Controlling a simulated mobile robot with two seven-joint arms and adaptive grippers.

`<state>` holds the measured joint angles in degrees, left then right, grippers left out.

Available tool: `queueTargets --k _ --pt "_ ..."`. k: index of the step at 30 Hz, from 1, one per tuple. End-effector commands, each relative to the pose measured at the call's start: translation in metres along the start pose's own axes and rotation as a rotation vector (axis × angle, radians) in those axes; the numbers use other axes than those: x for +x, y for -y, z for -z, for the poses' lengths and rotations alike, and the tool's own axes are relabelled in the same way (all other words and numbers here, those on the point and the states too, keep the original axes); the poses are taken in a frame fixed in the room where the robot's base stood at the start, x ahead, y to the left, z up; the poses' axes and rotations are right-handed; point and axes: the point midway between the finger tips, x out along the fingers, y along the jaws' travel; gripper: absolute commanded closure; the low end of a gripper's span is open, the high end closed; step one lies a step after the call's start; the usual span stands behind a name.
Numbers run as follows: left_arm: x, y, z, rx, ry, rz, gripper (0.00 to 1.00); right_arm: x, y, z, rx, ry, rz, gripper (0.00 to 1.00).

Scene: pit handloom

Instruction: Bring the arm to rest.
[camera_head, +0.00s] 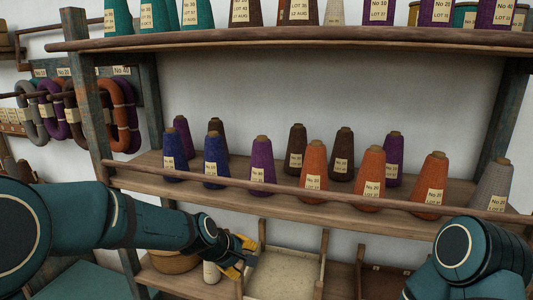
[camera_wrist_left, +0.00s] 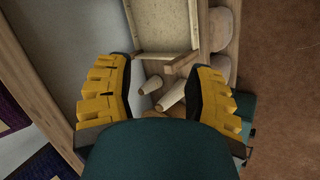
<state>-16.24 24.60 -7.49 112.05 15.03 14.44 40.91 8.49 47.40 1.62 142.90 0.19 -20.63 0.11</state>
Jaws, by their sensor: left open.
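My left gripper (camera_head: 243,258) reaches in from the left, below the front rail of the middle shelf, beside a pale wooden tray (camera_head: 262,235). In the left wrist view its yellow fingers (camera_wrist_left: 162,88) are spread wide, with nothing held between them. Pale cones (camera_wrist_left: 172,94) lie beyond the fingertips in that view, apart from the fingers as far as I can tell. My right arm shows at the lower right of the head view; its gripper is out of the picture.
Blue, purple, brown, orange and grey yarn cones (camera_head: 314,165) stand on the middle shelf (camera_head: 240,196) behind a thin rail (camera_head: 330,196). An upper shelf (camera_head: 300,40) holds more cones. A round basket (camera_head: 172,262) sits low left. Yarn hanks (camera_head: 75,115) hang at left.

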Motion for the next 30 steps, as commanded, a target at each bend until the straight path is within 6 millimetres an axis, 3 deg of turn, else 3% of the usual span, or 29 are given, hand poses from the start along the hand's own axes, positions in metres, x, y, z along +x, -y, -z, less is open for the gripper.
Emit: queueTargets --k 1,6,12,16,21,30 --pt "0.026 0.035 -0.002 0.038 0.003 0.043 0.47 0.010 -0.003 -0.002 0.000 0.001 -0.001 0.47" --pt "0.085 0.137 -0.017 0.202 0.025 0.150 0.47 0.028 -0.010 -0.005 0.000 0.004 -0.003 0.47" --pt "0.132 0.259 -0.056 0.406 0.111 0.241 0.47 0.052 -0.018 -0.010 0.000 0.008 -0.007 0.47" --pt "0.145 0.322 -0.089 0.523 0.182 0.263 0.47 0.065 -0.023 -0.012 -0.001 0.010 -0.009 0.47" --pt "0.148 0.364 -0.119 0.617 0.243 0.258 0.47 0.073 -0.026 -0.014 -0.001 0.011 -0.010 0.47" --pt "0.147 0.371 -0.126 0.645 0.257 0.253 0.47 0.074 -0.026 -0.014 -0.002 0.011 -0.010 0.47"
